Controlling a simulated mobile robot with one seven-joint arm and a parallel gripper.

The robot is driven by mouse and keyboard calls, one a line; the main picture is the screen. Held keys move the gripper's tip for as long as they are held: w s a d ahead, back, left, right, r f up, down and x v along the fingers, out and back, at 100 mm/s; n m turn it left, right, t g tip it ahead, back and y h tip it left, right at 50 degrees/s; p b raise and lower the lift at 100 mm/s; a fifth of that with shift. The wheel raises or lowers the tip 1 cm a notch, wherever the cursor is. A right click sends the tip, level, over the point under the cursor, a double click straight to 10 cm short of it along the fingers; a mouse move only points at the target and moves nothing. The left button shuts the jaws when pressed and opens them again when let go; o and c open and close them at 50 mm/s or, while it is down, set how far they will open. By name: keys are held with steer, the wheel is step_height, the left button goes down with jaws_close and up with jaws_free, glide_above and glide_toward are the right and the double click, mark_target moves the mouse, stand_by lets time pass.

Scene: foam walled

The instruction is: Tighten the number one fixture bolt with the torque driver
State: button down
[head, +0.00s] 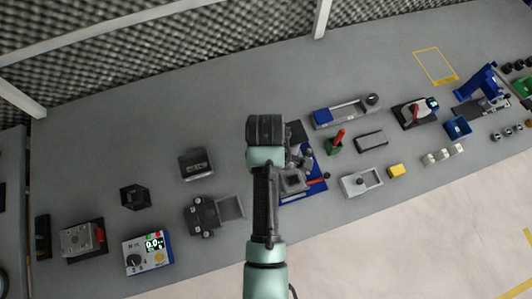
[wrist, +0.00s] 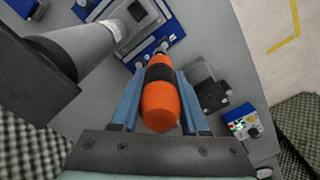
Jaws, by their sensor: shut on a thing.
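My gripper (wrist: 158,85) is shut on the torque driver (wrist: 159,104), which has an orange handle with a black band. The driver points away from the wrist camera, toward the blue fixture plate (wrist: 172,52). Its tip is small and partly hidden behind the handle, so I cannot tell whether it touches a bolt. I cannot make out which bolt is number one.
Left of the fixture are a grey block with a tray (head: 230,208) and a control box with a display (head: 148,252). The bench behind is mostly clear.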

steer(key=n, duration=0.1)
steer(key=r+n+p, duration=0.1)
steer(key=n+p, duration=0.1)
steer(key=n, duration=0.1)
steer(key=shift+s+a+r, duration=0.1)
steer(key=shift+s+r, duration=0.15)
steer(key=shift+r, duration=0.1)
steer(key=n+p, duration=0.1)
steer(key=n, duration=0.1)
steer(key=shift+s+r+n, duration=0.1)
steer(key=shift+s+n, duration=0.05)
steer(key=shift+n, duration=0.15)
steer(key=shift+n+p, duration=0.35)
steer(key=shift+n, duration=0.25)
steer(key=shift+f+b, duration=1.6)
steer(key=shift+f, duration=1.4)
steer(key=shift+p, duration=0.65)
steer(key=shift+f+b, duration=0.5)
steer(key=shift+f, duration=0.2)
steer(key=shift+f+p, duration=0.2)
steer(key=shift+p, duration=0.1)
stand_by(0.8)
